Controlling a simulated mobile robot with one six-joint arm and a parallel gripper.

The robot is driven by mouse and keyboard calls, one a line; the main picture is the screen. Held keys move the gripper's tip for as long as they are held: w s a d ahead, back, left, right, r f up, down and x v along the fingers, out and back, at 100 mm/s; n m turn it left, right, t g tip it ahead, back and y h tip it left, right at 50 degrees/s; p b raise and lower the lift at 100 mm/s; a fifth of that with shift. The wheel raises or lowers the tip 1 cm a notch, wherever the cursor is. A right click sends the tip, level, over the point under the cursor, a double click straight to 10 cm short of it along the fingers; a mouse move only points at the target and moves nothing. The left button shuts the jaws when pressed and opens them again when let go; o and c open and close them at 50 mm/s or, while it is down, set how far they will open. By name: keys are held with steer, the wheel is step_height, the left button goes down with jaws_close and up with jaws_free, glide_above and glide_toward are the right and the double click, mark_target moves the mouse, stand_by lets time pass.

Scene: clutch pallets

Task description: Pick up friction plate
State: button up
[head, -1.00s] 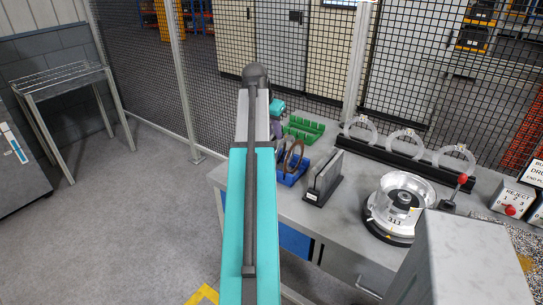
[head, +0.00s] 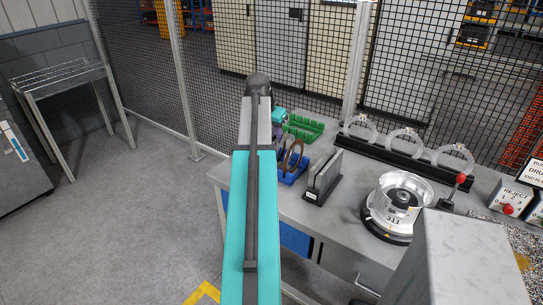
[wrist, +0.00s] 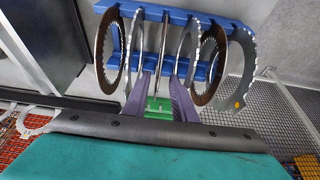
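A blue rack (wrist: 180,15) holds several thin ring plates standing on edge. It shows in the head view (head: 290,177) behind my arm. In the wrist view a brown friction plate (wrist: 102,50) stands at the left and another (wrist: 221,72) at the right. Silver toothed plates (wrist: 247,60) stand among them, and one plate (wrist: 164,45) is seen edge-on in the middle. My gripper (wrist: 161,78) has its two purple fingers apart, with the edge-on plate's lower end between or just beyond their tips. Contact cannot be told. In the head view one brown plate (head: 298,146) shows beside the wrist.
A green rack (head: 303,127) stands behind the blue one. A dark upright holder (head: 322,178) is close on its right. Mesh fencing lies behind.

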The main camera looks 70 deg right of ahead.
jaws_close()
stand_by(1.3)
